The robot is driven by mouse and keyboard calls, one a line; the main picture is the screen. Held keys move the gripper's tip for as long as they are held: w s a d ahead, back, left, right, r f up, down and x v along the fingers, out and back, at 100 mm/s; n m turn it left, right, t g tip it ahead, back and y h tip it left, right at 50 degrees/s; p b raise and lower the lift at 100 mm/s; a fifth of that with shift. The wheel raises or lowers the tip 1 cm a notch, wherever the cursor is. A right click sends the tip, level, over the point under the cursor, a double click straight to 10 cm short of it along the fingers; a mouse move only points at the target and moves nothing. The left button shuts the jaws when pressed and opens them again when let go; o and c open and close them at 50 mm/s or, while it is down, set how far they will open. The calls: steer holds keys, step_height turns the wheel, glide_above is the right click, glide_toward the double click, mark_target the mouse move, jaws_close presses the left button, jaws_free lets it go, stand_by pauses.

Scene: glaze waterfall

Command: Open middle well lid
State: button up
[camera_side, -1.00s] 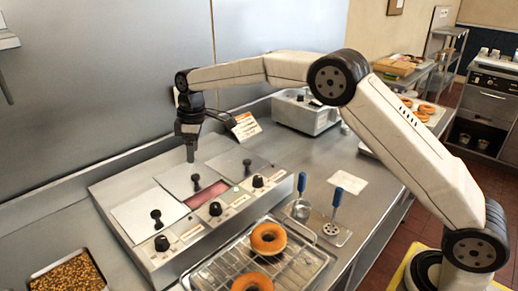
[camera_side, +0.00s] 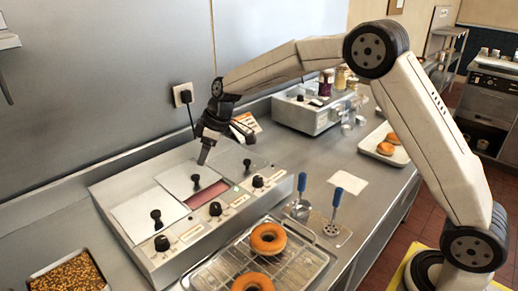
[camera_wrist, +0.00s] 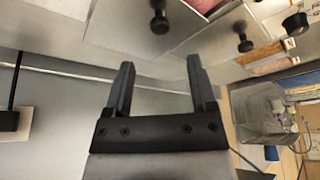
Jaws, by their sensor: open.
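The glaze unit (camera_side: 185,262) has three wells in a row. The middle lid (camera_side: 186,176), a pale plate with a black knob (camera_side: 195,181), sits pushed back. A strip of pink glaze (camera_side: 208,196) shows at the front of its well. The left lid (camera_side: 138,212) and right lid (camera_side: 236,158) cover their wells. My gripper (camera_side: 204,160) is tilted above the back of the unit, near the middle and right lids.
A wire rack (camera_side: 300,268) with two doughnuts (camera_side: 268,238) stands in front, with blue-handled tools (camera_side: 335,205) beside it. A tray of brown bits (camera_side: 68,275) is at front left. The wall with an outlet (camera_side: 183,95) is close behind my gripper.

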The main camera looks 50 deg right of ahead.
mark_target(196, 176)
steer(key=shift+x, duration=3.6)
jaws_close()
steer(key=shift+d, duration=0.1)
